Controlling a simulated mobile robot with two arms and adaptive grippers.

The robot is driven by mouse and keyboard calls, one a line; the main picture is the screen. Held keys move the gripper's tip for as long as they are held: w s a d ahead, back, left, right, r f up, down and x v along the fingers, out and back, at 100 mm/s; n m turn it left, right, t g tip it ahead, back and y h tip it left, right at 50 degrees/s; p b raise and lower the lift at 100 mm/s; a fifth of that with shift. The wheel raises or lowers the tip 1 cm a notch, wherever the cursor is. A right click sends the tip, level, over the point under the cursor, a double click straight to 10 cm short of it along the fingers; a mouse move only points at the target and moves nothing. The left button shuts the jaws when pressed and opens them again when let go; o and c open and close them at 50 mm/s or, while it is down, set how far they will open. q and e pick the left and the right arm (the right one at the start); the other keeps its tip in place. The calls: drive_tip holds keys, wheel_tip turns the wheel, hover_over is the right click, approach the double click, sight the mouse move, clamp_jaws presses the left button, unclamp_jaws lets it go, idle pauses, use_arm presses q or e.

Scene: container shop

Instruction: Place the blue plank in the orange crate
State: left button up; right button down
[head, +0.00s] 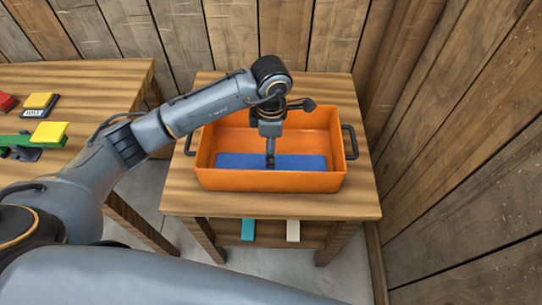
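The orange crate (318,182) stands on a small wooden table. It is open at the top and has dark handles at its two ends. The blue plank (305,163) is inside the crate, lying lengthwise low down behind the front wall. The front wall hides its lower edge. My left gripper (270,164) reaches down into the crate and points at the middle of the plank. Its fingers overlap the plank in the picture and look edge-on, so I cannot tell whether they grip it. My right gripper is out of view.
The crate's wooden table (260,206) has bare edges around the crate. A teal piece (248,230) and a cream piece (293,231) show below its top. Another table at left holds yellow, red and green items (49,133). Wooden walls close the back and right.

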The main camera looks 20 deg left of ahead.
use_arm(q)
wheel_tip(320, 180, up, 7)
drive_tip(key=shift+b, duration=0.35)
drive_tip(key=shift+f, duration=0.2)
